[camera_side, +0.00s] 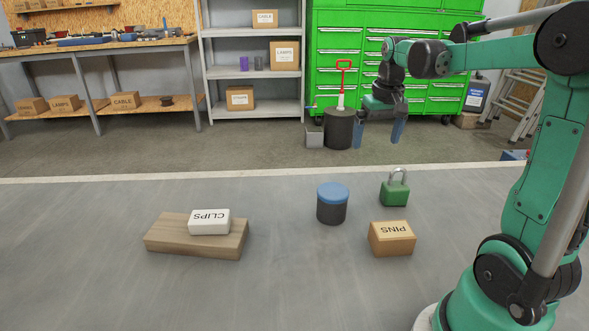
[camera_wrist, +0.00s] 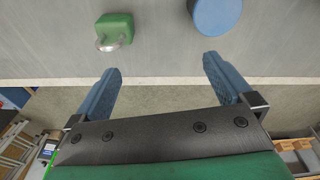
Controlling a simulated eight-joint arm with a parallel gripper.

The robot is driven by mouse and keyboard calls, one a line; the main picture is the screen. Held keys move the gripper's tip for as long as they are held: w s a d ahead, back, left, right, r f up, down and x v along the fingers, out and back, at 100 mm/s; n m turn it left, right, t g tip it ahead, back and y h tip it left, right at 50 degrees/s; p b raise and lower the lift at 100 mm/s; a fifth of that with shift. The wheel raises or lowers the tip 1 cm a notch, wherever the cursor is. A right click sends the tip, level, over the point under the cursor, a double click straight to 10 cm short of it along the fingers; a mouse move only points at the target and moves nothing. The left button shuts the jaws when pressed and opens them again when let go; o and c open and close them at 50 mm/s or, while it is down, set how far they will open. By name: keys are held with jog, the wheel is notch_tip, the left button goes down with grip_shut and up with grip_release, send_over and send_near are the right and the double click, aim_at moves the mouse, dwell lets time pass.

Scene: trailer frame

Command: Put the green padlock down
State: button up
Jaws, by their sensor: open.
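The green padlock (camera_side: 394,190) stands upright on the grey work surface, its shackle up, behind the box marked PINS. It also shows at the top left of the wrist view (camera_wrist: 116,28). My gripper (camera_side: 377,134) is raised above and beyond the padlock in the side view. Its two blue fingers are spread apart with nothing between them, as the wrist view (camera_wrist: 163,88) also shows. The padlock is clear of the fingers.
A dark jar with a blue lid (camera_side: 332,203) stands left of the padlock. The PINS box (camera_side: 391,238) is in front of it. A white CLIPS box (camera_side: 209,222) lies on a wooden block (camera_side: 170,231) at left. The surface between block and jar is clear.

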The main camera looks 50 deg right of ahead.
jog(key=a+f+n+t, duration=0.1)
jog(key=a+n+t, duration=0.2)
jog(key=a, duration=0.7)
jog(key=s+a+f+n+t+y, duration=0.1)
jog(key=a+n+t, duration=0.1)
jog(key=a, duration=0.9)
jog(key=shift+a+f+n+t, duration=0.3)
jog(key=shift+f+n+t, duration=0.1)
jog(key=shift+n, duration=0.5)
